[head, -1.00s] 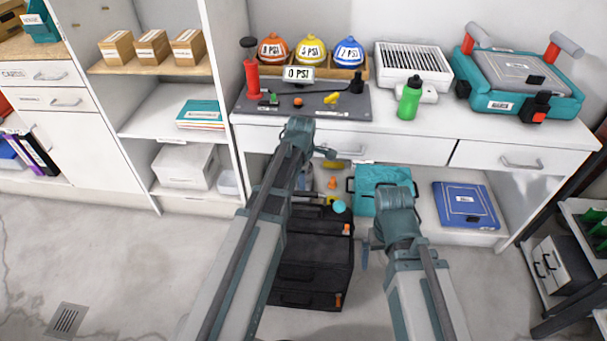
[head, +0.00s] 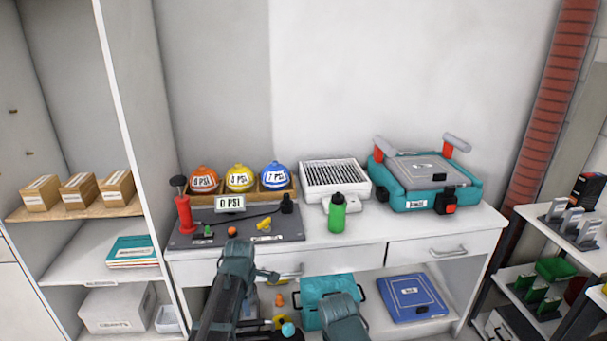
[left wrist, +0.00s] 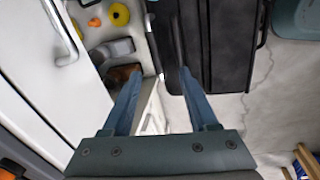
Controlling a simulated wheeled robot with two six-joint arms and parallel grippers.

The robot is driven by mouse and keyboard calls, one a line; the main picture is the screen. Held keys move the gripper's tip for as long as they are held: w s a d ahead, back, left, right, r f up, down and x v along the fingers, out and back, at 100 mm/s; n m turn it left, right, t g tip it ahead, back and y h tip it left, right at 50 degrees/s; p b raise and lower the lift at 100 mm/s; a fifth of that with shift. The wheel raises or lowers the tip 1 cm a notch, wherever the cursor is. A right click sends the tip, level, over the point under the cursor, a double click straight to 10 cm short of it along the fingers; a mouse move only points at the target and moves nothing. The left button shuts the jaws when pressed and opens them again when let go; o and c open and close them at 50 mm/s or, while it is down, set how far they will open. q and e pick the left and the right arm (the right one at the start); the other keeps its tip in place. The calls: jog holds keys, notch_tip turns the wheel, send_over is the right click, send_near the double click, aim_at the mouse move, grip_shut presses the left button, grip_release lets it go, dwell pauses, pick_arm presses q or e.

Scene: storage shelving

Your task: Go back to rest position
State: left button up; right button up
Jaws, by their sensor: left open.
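My left arm reaches up from the bottom of the head view, in front of the workbench. Its gripper is small and mostly hidden there, near the drawer front. In the left wrist view my left gripper (left wrist: 161,72) is open, its two blue-grey fingers apart with nothing between them. It points down past the bench's lower shelf, with a black case (left wrist: 215,45) beyond the fingers on the right. Of my right arm, only a rounded teal-grey housing shows at the bottom of the head view; its gripper is out of sight.
The white workbench (head: 375,245) holds a pump board (head: 285,222), colored balls, a green bottle (head: 337,214) and a teal case (head: 405,200). A teal bin (head: 318,291) and blue case (head: 411,298) lie below. Shelving stands on both sides.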

pick_arm(q)
jog(key=s+d+r+m+g+p, duration=0.1)
jog(key=s+d+r+m+p, duration=0.6)
jog(key=s+r+m+p, duration=0.3)
jog(key=s+d+r+m+g+y+p, duration=0.1)
jog(key=s+d+r+m+p, duration=0.5)
jog(key=s+r+m+p, duration=0.3)
notch_tip(320, 180, up, 2)
jog(key=m, duration=0.3)
jog(key=shift+s+d+m+p, duration=0.3)
jog(key=shift+s+d+p, duration=0.05)
jog(key=shift+d, duration=0.05)
pick_arm(e)
notch_tip(320, 180, up, 21)
jog(key=shift+r, duration=0.2)
